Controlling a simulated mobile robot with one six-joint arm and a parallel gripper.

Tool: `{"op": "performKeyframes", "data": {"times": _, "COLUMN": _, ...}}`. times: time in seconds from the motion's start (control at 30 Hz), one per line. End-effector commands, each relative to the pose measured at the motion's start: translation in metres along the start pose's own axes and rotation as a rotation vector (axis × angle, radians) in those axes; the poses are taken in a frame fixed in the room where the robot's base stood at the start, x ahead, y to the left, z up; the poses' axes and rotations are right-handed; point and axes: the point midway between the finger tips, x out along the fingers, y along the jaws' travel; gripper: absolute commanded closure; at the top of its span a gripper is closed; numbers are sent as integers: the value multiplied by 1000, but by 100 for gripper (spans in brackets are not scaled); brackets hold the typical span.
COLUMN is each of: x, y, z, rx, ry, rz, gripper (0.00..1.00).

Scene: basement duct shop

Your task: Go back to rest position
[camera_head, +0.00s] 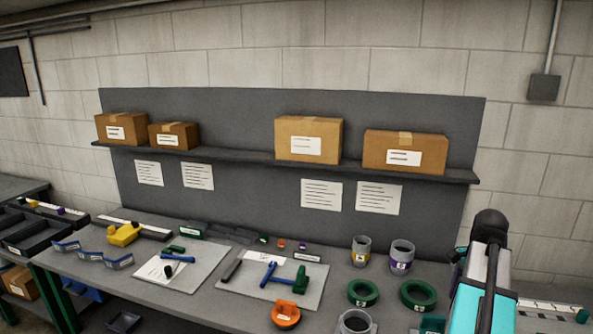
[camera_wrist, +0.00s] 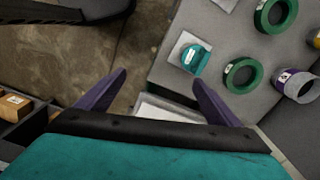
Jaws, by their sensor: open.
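My gripper (camera_wrist: 158,92) shows in the wrist view, its two purple fingers spread wide apart. Nothing is between the fingertips; behind them are the brown floor and the edge of the grey bench. In the head view my arm stands at the right, over the bench's right part, and my gripper cannot be made out there. A teal part (camera_wrist: 196,60) on a pale square lies on the bench beyond the right finger, apart from it. Green rings (camera_wrist: 241,75) lie farther right.
The bench (camera_head: 205,306) holds several parts, including an orange ring (camera_head: 286,315), a green ring (camera_head: 418,294) and grey cups (camera_head: 362,250). A shelf (camera_head: 252,159) with cardboard boxes (camera_head: 309,139) runs above. Dark bins (camera_head: 40,232) stand at the left.

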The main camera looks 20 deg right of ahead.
Motion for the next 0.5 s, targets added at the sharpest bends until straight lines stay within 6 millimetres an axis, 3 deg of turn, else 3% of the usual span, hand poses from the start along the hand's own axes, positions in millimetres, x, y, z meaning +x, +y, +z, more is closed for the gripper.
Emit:
{"op": "performKeyframes", "data": {"times": 0.17, "x": 25, "y": -19, "z": 34, "rx": -134, "ry": -1, "rz": 2, "gripper": 13}}
{"op": "performKeyframes", "data": {"times": 0.5, "x": 92, "y": -57, "z": 133, "rx": -509, "ry": -1, "rz": 1, "gripper": 13}}
